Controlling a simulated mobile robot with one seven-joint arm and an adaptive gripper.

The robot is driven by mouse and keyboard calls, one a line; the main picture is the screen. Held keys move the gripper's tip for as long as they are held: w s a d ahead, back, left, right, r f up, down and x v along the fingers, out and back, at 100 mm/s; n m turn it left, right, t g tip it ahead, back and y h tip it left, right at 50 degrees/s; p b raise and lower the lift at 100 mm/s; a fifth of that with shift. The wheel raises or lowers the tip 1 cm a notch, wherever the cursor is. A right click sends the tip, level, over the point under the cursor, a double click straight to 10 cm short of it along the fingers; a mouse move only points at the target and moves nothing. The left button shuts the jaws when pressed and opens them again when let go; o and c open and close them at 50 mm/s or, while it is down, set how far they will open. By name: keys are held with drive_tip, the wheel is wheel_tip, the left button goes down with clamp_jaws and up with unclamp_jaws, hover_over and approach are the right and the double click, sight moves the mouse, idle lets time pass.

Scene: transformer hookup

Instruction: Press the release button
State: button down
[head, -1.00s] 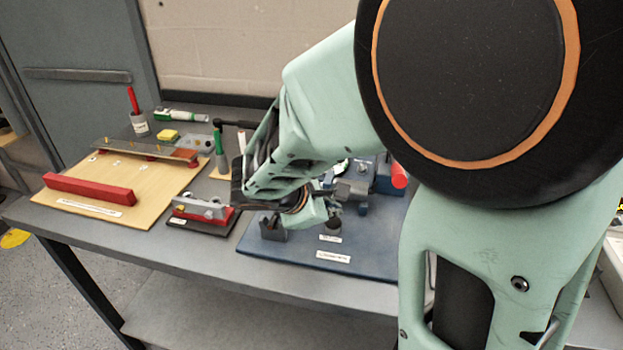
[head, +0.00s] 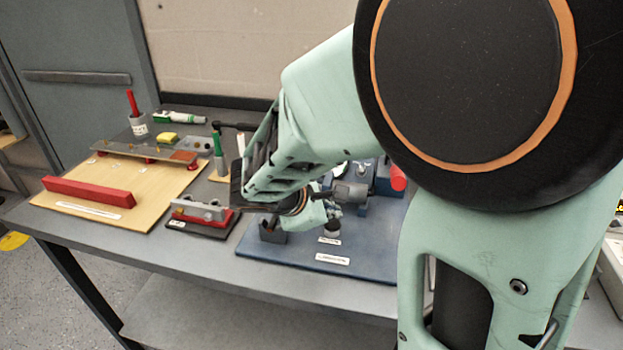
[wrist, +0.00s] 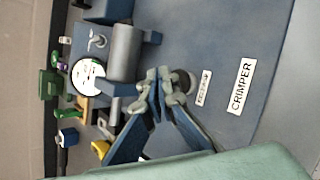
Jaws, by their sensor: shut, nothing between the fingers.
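The crimper stands on a blue board (head: 300,262) marked CRIMPER, which the wrist view also shows (wrist: 225,120). The release button is a dark round knob (wrist: 187,80) beside a small white label (wrist: 203,88). In the head view its round base (head: 332,228) shows at the board's front part. My gripper (wrist: 166,76) is shut and empty. In the wrist view its fingertips overlap the button's near edge. I cannot tell whether they touch it.
The crimper's grey cylinder (wrist: 124,52) and a white round dial (wrist: 88,76) are close to the fingers. A red-and-black fixture (head: 200,216) and a wooden board (head: 140,200) with a red bar (head: 90,190) lie to the left.

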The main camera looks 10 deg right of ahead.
sight(331, 225)
drive_tip(key=shift+f, duration=0.15)
drive_tip(key=shift+f+b, duration=0.3)
drive_tip(key=shift+b, duration=0.25)
drive_tip(key=shift+f+b, duration=0.45)
idle(0.7)
drive_tip(key=shift+r, duration=0.1)
drive_tip(key=shift+r+p, duration=0.7)
drive_tip(key=shift+r, duration=0.05)
wheel_tip(331, 225, up, 5)
drive_tip(key=p, duration=0.4)
drive_tip(key=shift+r, duration=0.1)
idle(0.6)
